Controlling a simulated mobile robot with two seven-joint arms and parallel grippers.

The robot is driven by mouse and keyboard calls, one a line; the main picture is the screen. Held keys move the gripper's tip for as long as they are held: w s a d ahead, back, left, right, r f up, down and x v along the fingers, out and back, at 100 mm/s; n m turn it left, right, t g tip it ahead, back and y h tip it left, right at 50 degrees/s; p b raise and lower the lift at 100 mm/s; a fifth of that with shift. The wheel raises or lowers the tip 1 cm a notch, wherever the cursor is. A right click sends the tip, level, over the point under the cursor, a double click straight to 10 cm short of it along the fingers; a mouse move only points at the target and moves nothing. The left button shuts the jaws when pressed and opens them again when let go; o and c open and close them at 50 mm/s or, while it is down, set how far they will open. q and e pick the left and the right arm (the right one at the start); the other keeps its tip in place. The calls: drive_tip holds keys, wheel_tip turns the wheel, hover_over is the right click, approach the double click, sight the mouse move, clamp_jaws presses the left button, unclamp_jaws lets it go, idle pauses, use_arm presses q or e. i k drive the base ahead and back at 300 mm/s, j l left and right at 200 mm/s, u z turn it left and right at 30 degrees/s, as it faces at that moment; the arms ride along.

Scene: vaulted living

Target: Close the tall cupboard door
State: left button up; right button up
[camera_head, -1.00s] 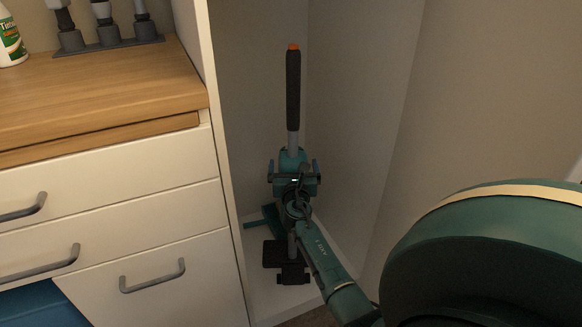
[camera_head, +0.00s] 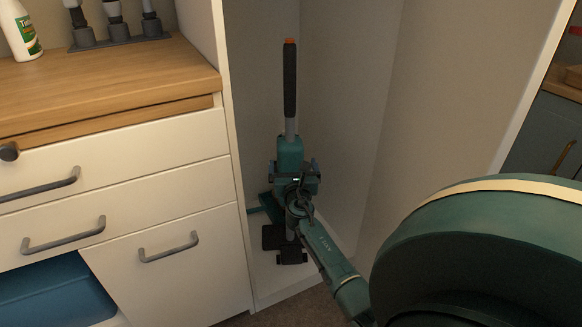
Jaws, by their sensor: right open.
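The tall cupboard (camera_head: 345,60) stands open, and its pale inside shows in the head view. Its door (camera_head: 455,85) is the tall cream panel at the right, swung outward, with a white free edge running down toward my arm. My right gripper (camera_head: 294,172) is open, in front of the cupboard opening, overlapping a stick vacuum in the picture. I cannot tell whether it touches the vacuum. It appears apart from the door panel. The lower door is hidden behind my right arm. My left gripper is not in view.
The stick vacuum (camera_head: 290,80), with black handle and orange tip, stands upright inside the cupboard. At the left are a white drawer unit (camera_head: 120,150) with grey handles, a wooden worktop (camera_head: 100,90) and a blue bin (camera_head: 55,300). Brown floor (camera_head: 305,308) shows below.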

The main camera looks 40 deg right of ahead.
sight(467, 75)
drive_tip(key=k+j, duration=0.8)
drive_tip(key=j, duration=0.15)
